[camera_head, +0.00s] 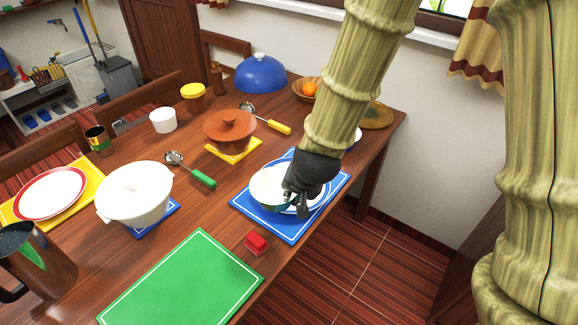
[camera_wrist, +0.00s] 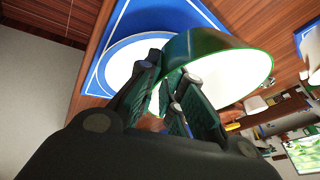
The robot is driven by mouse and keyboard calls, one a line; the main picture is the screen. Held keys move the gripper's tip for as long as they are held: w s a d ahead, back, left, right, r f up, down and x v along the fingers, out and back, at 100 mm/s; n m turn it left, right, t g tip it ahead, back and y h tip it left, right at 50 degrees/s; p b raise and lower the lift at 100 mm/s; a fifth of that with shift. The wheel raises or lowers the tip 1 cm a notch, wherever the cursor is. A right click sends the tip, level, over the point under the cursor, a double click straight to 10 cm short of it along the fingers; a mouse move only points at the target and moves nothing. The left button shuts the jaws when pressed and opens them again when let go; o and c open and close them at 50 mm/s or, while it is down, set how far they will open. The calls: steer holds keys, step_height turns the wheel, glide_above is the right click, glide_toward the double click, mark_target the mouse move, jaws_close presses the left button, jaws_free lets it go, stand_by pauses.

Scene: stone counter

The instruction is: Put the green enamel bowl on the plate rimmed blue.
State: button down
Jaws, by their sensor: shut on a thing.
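The green enamel bowl (camera_head: 268,188) is white inside with a dark green outside. My gripper (camera_head: 297,194) is shut on its near right rim. The bowl is over the blue-rimmed plate (camera_head: 324,186), which lies on a blue mat (camera_head: 240,203). In the wrist view the bowl (camera_wrist: 228,62) is tilted in the picture, with the fingers (camera_wrist: 165,90) gripping its wall and the plate (camera_wrist: 122,68) behind it. I cannot tell whether the bowl touches the plate. My gripper hides part of both.
A red block (camera_head: 256,244) and a green mat (camera_head: 183,282) lie nearer. A white pot (camera_head: 135,195) stands left. A blue dome (camera_head: 261,74) and fruit bowl (camera_head: 301,90) stand farther back. The table edge is close on the right.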

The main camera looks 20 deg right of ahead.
steer(key=shift+w+d+r+p, duration=0.2)
steer(key=shift+w+d+r, duration=0.05)
steer(key=shift+w+d, duration=0.3)
steer(key=shift+w+d+r+p, duration=0.2)
steer(key=shift+w+d, duration=0.2)
steer(key=shift+w, duration=0.25)
steer(key=w+d, duration=0.2)
steer(key=w, duration=0.1)
steer(key=w+d+f+p, duration=0.1)
steer(key=w, duration=0.3)
steer(key=w+d+f, duration=0.1)
steer(key=w+d, duration=0.1)
steer(key=w, duration=0.2)
steer(key=shift+d+f+p, duration=0.1)
steer(key=shift+d+p, duration=0.25)
steer(key=shift+s+f, duration=0.25)
steer(key=shift+f, duration=0.05)
step_height(320, 180, down, 3)
steer(key=shift+w+r+p, duration=0.15)
steer(key=shift+r+p, duration=0.05)
steer(key=shift+p, duration=0.1)
steer(key=shift+f, duration=0.65)
steer(key=c, duration=1.6)
jaws_free()
steer(key=shift+o, duration=0.2)
